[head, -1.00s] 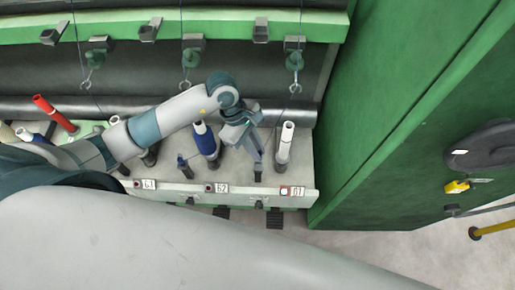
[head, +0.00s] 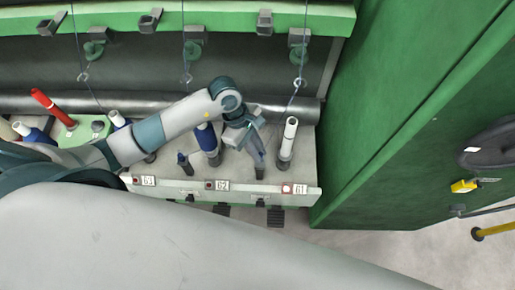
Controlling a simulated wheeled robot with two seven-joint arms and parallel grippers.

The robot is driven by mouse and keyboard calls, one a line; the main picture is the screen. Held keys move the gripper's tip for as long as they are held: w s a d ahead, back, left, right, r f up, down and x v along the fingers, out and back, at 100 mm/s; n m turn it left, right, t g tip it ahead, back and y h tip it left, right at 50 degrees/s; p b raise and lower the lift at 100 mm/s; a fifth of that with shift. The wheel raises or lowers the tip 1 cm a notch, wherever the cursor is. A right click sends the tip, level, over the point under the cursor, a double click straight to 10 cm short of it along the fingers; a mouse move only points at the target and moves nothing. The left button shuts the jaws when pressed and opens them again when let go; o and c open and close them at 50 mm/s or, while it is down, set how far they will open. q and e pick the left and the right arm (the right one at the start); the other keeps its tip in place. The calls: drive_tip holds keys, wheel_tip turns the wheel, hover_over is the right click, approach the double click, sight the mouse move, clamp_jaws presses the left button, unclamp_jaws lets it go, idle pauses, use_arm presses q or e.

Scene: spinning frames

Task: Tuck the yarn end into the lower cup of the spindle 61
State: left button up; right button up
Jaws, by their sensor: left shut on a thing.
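Spindle 61 carries a bare white tube (head: 290,134), upright behind the number plate 61 (head: 294,189). Its dark lower cup (head: 284,161) shows at the tube's foot. My left gripper (head: 262,158) points down just left of the tube and apart from it, a little above the rail. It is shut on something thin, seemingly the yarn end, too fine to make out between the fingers. The blue yarn (head: 292,98) runs from the hook (head: 300,82) above and slants down left towards the gripper. My right gripper is not in view.
A blue wound bobbin (head: 206,138) stands on spindle 62, left of the gripper. A short dark peg (head: 260,172) is just under the fingers. The green end wall (head: 390,110) closes off the right side. Other bobbins, one red (head: 52,105), stand at left.

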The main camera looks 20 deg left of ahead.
use_arm(q)
drive_tip(key=shift+f+b, duration=1.25)
drive_tip(key=shift+f, duration=0.15)
drive_tip(key=o, duration=0.8)
drive_tip(key=shift+r, duration=0.1)
